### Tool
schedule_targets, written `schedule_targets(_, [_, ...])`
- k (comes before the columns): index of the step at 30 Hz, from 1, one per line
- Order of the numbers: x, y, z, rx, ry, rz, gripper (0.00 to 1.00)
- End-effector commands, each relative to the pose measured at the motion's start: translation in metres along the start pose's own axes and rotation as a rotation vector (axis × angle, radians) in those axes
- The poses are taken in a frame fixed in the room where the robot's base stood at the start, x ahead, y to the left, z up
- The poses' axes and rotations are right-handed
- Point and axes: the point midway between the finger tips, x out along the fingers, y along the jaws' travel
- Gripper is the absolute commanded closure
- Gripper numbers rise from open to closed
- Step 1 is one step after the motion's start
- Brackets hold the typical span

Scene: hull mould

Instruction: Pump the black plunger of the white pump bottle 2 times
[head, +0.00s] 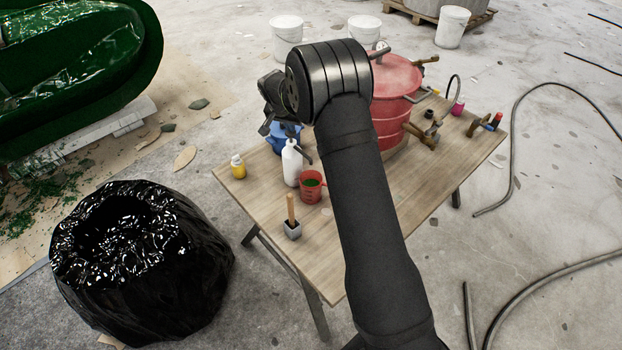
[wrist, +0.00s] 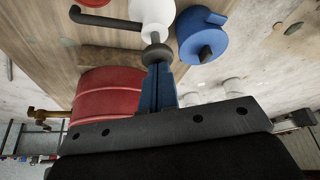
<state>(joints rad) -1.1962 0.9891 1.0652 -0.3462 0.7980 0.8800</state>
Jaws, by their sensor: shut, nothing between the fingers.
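The white pump bottle (head: 292,165) stands upright on the wooden table, with its black spout (head: 306,154) pointing right in the head view. In the wrist view the bottle (wrist: 152,12) is at the top, its black spout (wrist: 105,20) reaches left, and the dark round plunger head (wrist: 157,50) is at my fingertips. My gripper (wrist: 158,72) has its blue fingers shut and empty, right at the plunger head; I cannot tell whether they touch it. In the head view my wrist hangs above and left of the bottle, and the plunger top is hard to make out.
A blue container (head: 283,137) stands close behind the bottle and a red cup (head: 311,188) close in front. A yellow bottle (head: 238,168), a brush holder (head: 292,229) and a large red pot (head: 393,105) share the table. A black bag (head: 140,265) stands beside it.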

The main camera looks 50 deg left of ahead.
Motion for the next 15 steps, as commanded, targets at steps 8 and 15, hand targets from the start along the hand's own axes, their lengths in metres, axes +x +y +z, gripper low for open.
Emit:
schedule_targets(8, [0.013, 0.0, 0.006, 0.0, -0.002, 0.0, 1.0])
schedule_targets(15, [0.023, 0.0, 0.01, -0.001, -0.002, 0.001, 1.0])
